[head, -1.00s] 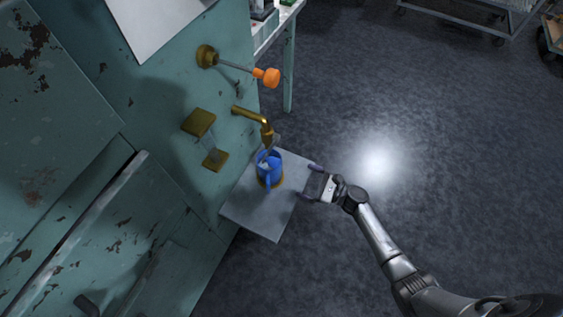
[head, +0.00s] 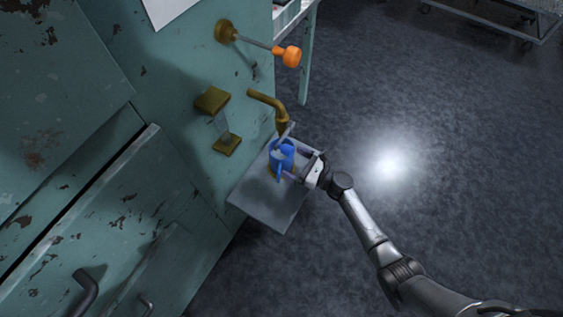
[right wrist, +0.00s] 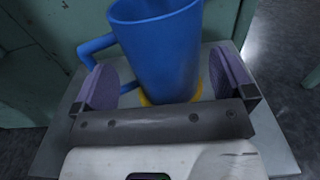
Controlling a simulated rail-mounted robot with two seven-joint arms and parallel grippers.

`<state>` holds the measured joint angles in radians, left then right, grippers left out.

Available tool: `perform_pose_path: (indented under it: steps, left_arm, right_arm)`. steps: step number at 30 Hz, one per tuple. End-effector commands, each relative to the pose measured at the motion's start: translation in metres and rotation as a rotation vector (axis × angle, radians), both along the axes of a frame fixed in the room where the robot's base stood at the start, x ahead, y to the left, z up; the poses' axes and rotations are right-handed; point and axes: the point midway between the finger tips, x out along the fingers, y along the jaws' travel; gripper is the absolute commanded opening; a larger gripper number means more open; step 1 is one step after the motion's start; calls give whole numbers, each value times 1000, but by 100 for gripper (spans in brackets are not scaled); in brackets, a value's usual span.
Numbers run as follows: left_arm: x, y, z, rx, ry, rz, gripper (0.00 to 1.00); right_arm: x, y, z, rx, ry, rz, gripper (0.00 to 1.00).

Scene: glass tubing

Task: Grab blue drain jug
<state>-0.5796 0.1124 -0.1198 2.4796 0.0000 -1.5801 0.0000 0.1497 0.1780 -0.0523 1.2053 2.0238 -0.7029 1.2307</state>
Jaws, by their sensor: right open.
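The blue drain jug (head: 281,158) stands upright on a small grey shelf (head: 262,205), below a brass spout (head: 268,103). In the right wrist view the jug (right wrist: 163,50) is between the two purple finger pads of my right gripper (right wrist: 165,85). Its handle (right wrist: 95,50) points left, near the left finger. My right gripper (head: 300,167) is open and reaches in at the jug's right side in the head view. Small gaps appear between the pads and the jug body; contact with the handle cannot be told. My left gripper is not in view.
The shelf juts from a worn teal cabinet (head: 175,100). A rod with an orange knob (head: 291,56) sticks out above the spout. A brass bracket with a glass piece (head: 221,122) is on the cabinet left of the spout. Open floor (head: 440,190) lies to the right.

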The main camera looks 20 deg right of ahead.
Motion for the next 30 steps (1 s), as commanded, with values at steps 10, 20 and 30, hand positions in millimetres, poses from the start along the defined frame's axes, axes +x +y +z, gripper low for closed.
perform_pose_path:
  steps: [10,20,30]
  left_arm:
    - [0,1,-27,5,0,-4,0]
    - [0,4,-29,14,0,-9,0]
    - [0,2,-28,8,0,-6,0]
  right_arm:
    - [35,24,-4,0,-3,1,100]
    - [41,29,-2,-2,-1,0,100]
    - [41,29,-2,-1,-2,0,73]
